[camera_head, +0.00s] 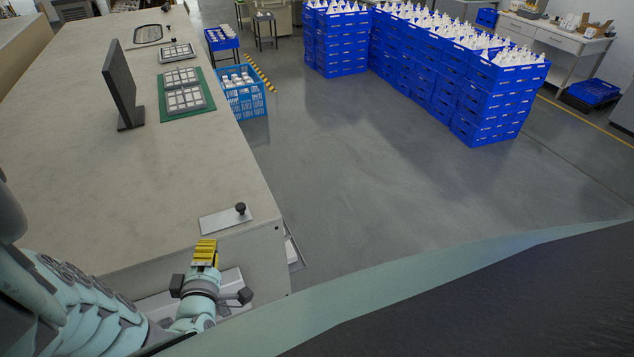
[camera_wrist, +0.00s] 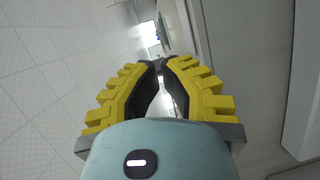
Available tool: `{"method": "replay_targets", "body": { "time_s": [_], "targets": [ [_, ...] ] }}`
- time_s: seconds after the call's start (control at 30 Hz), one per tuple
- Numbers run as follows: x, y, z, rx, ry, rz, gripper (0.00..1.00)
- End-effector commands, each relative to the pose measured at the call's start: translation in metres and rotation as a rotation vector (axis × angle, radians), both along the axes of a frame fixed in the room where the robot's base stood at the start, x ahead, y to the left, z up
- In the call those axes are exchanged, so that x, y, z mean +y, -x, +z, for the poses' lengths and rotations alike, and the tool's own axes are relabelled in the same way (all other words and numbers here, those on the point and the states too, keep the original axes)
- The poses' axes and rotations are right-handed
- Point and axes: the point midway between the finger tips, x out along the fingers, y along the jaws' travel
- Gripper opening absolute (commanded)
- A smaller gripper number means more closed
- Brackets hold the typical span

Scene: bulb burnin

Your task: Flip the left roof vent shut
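A flat metal plate with a black knob (camera_head: 240,209) lies on the near end of the long beige-topped unit (camera_head: 120,170) in the head view. It looks flat, and I cannot tell whether it is the left roof vent. My gripper (camera_head: 205,244) has yellow ribbed fingers and is just to the near left of this plate, apart from the knob. In the wrist view my gripper (camera_wrist: 159,66) has its fingertips together with nothing seen between them. No raised vent flap can be made out clearly.
A black monitor (camera_head: 121,85) and a green mat (camera_head: 187,95) with trays stand farther along the top. A light blue crate (camera_head: 243,101) is beside the unit. Blue crate stacks (camera_head: 490,100) stand across the floor. The grey floor between is clear.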

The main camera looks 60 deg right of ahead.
Motion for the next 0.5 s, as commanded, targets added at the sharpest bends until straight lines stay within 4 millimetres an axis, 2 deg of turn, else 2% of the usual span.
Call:
{"method": "replay_targets", "body": {
  "time_s": [0.17,0.5],
  "targets": [
    [-0.012,-0.008,-0.004,0.002,0.005,-0.006,0.00],
    [-0.063,-0.050,-0.013,-0.004,0.003,-0.011,0.00]
  ]
}}
